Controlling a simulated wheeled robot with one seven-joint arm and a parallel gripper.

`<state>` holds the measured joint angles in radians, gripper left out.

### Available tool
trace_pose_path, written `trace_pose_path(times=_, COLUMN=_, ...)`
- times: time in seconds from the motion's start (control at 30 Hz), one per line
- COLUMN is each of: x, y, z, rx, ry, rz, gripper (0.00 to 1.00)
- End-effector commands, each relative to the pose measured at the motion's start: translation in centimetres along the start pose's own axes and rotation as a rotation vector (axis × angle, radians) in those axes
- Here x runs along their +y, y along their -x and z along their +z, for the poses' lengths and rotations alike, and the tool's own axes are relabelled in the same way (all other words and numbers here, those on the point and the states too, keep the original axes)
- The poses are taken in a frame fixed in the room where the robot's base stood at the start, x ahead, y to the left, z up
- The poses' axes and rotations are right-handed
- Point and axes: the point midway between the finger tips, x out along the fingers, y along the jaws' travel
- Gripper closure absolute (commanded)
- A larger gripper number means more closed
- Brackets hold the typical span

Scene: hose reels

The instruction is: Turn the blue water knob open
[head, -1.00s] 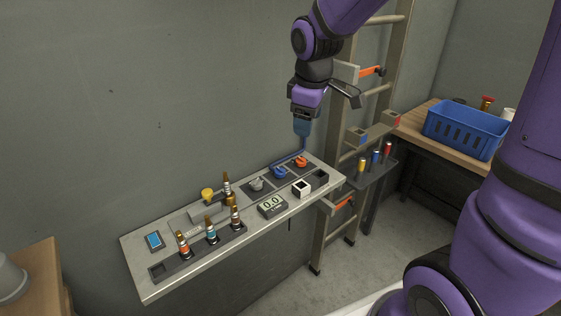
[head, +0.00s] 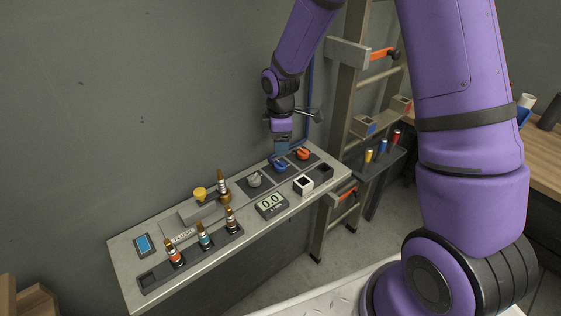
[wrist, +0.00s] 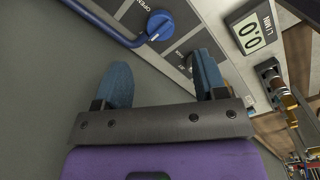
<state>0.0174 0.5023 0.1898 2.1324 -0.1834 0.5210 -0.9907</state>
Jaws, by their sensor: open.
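The blue water knob (head: 279,168) sits on the panel of the wall shelf, between a grey knob and an orange knob. My gripper (head: 281,150) hangs just above it and partly covers it in the head view. In the wrist view the knob (wrist: 160,26) lies ahead of my gripper (wrist: 163,72), beyond the fingertips and roughly in line with the space between them. The blue-padded fingers are apart and empty, not touching the knob. Printed "OPEN" lettering shows beside the knob. The flow display (head: 270,203) reads 0.0.
The orange knob (head: 303,154) and grey knob (head: 254,180) flank the blue one closely. A blue pipe (wrist: 105,22) runs beside the knob. A white square block (head: 303,186) and several hose nozzles stand on the shelf (head: 128,270). A ladder (head: 335,140) stands right.

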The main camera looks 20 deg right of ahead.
Motion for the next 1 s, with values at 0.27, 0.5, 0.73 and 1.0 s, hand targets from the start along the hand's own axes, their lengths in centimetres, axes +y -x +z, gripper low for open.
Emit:
trace_pose_path(times=0.27, x=-0.1, y=-5.1, z=0.0, rx=-0.002, ry=-0.001, rz=-0.004, gripper=0.35)
trace_pose_path(times=0.5, x=-0.1, y=-7.7, z=0.0, rx=0.000, ry=-0.001, rz=-0.002, gripper=0.35)
trace_pose_path(times=0.73, x=0.0, y=-8.3, z=0.0, rx=-0.001, ry=-0.002, rz=-0.001, gripper=0.35)
trace_pose_path(times=1.0, x=0.0, y=-8.3, z=0.0, rx=0.000, ry=-0.002, rz=-0.001, gripper=0.56)
